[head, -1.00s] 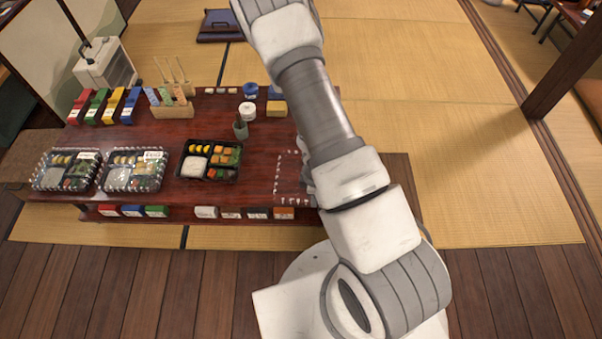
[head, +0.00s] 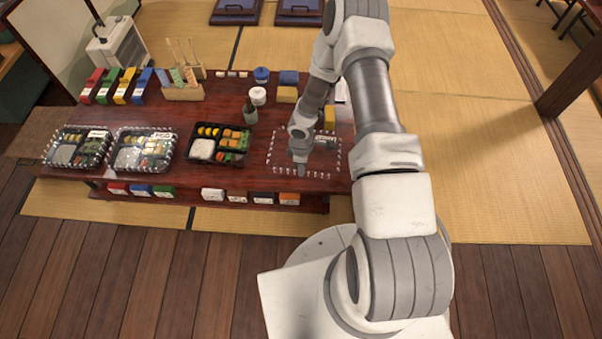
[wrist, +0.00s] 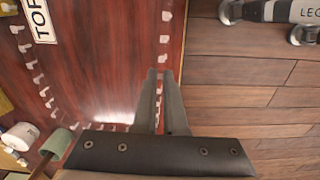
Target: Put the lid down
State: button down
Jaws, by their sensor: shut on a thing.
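The clear lid (head: 321,161), with pale marks along its rim, is at the right end of the low dark-red table. My gripper (head: 301,168) is at its near edge. In the wrist view my gripper's fingers (wrist: 164,76) are closed on the edge of the lid (wrist: 110,72), and a white label shows on it. I cannot tell whether the lid touches the tabletop. My arm hides part of the lid. An open black lunch tray (head: 218,146) with rice and other food lies just left of the lid.
Two lidded lunch trays, one at the far left (head: 79,148) and one beside it (head: 145,151), stand on the table (head: 262,122). A small green-grey cup (head: 250,115), a white jar (head: 257,96) and yellow blocks stand behind. Coloured boxes fill the back left.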

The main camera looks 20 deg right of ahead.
jog(key=shift+w+f, duration=0.15)
jog(key=shift+w, duration=0.05)
jog(key=shift+f+b, duration=0.85)
jog(key=shift+f, duration=1.1)
jog(key=shift+f, duration=0.15)
jog(key=c, duration=1)
grip_release()
